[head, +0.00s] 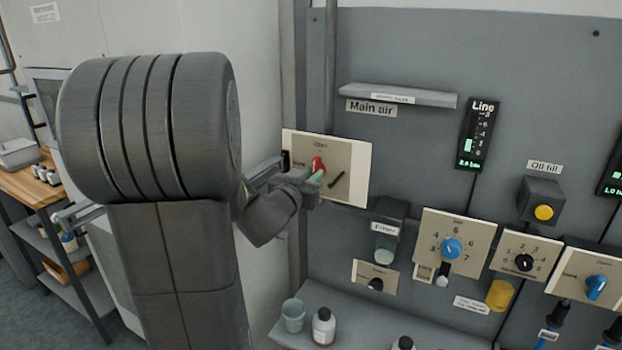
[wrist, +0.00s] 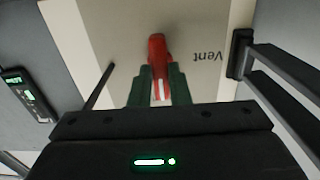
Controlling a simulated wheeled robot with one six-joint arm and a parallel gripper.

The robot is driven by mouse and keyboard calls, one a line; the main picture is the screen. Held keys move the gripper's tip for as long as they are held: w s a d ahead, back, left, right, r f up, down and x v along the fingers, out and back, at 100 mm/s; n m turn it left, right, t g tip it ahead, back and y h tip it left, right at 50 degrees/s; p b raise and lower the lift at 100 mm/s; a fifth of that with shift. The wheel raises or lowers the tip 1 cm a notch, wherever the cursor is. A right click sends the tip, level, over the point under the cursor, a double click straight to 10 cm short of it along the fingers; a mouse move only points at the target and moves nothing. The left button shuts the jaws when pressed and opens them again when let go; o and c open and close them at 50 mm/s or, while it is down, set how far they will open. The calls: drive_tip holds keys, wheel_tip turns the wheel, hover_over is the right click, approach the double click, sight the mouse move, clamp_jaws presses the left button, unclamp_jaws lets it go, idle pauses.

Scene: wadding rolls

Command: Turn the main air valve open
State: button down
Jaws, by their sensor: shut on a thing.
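The main air valve's red handle (head: 317,165) is on a beige plate (head: 352,158), below the "Main air" label (head: 371,107). In the wrist view the red handle (wrist: 157,46) runs down from its upper end to between my green fingertips. My gripper (head: 315,177) is shut on the handle; in the wrist view its fingers (wrist: 159,78) sit on either side of it. The word "Vent" (wrist: 206,55) is upside down on the plate, right of the handle. A dark bar (wrist: 98,88) is on the left. My fingers hide part of the handle.
A shelf (head: 398,95) juts out above the plate. Right of it are the "Line" gauge (head: 478,133), reading about 2.6 bar, and a blue knob (head: 451,249). A lower shelf holds a cup (head: 293,315) and a bottle (head: 324,327). A vertical post stands close left of the plate.

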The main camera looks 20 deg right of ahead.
drive_tip(key=shift+f, duration=0.1)
drive_tip(key=c, duration=1.4)
unclamp_jaws()
drive_tip(key=shift+o, duration=0.2)
drive_tip(key=v, duration=1.4)
drive_tip(key=shift+d, duration=0.15)
drive_tip(key=x, duration=1.3)
drive_tip(key=shift+w+d, duration=0.25)
drive_tip(key=shift+w, duration=0.05)
